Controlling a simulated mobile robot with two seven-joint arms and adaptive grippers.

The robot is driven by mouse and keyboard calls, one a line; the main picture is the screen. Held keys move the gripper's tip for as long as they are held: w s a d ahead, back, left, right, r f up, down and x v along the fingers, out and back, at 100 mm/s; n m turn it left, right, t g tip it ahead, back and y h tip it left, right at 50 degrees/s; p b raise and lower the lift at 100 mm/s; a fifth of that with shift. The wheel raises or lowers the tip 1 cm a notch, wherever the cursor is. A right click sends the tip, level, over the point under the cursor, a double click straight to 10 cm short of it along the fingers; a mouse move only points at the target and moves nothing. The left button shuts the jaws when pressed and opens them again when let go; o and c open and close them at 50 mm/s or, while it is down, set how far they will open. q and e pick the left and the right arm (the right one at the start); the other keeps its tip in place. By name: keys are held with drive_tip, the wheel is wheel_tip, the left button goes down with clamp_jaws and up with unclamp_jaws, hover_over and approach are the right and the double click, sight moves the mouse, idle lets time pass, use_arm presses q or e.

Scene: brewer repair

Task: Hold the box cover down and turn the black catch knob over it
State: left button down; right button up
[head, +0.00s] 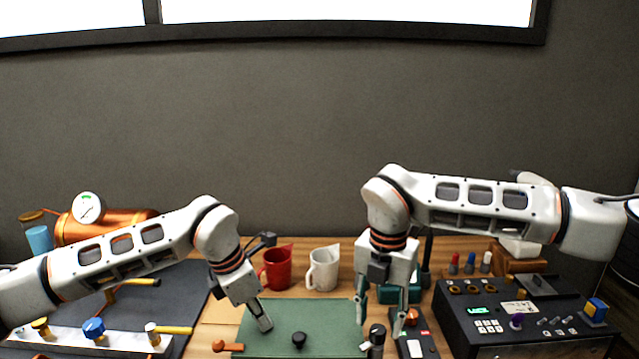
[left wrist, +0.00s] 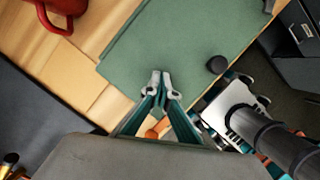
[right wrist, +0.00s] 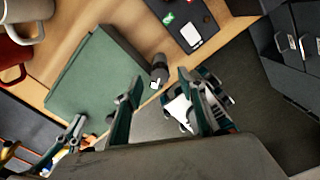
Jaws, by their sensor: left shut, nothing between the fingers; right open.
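The green box cover (head: 270,345) lies flat at the front of the table, with a short black knob (head: 298,340) on top. The black catch knob (head: 377,333) stands at the cover's right edge, with a pale metal piece beside it. My left gripper (head: 265,326) is shut and empty, its tips at the cover's left part; I cannot tell whether they press on it. My right gripper (head: 381,322) is open, pointing down with its fingers on either side of the catch knob. In the right wrist view the catch knob (right wrist: 158,66) shows between the fingertips, not gripped.
An orange catch (head: 228,346) sits at the cover's left edge. A red mug (head: 277,268) and a white mug (head: 323,269) stand behind the cover. A dark handheld device (head: 415,340) lies right of the catch knob, and a black control box (head: 520,315) stands further right.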

drive_tip(key=shift+r, duration=0.7)
drive_tip(key=n, duration=0.6)
drive_tip(key=shift+n, duration=3)
drive_tip(key=shift+f, duration=0.1)
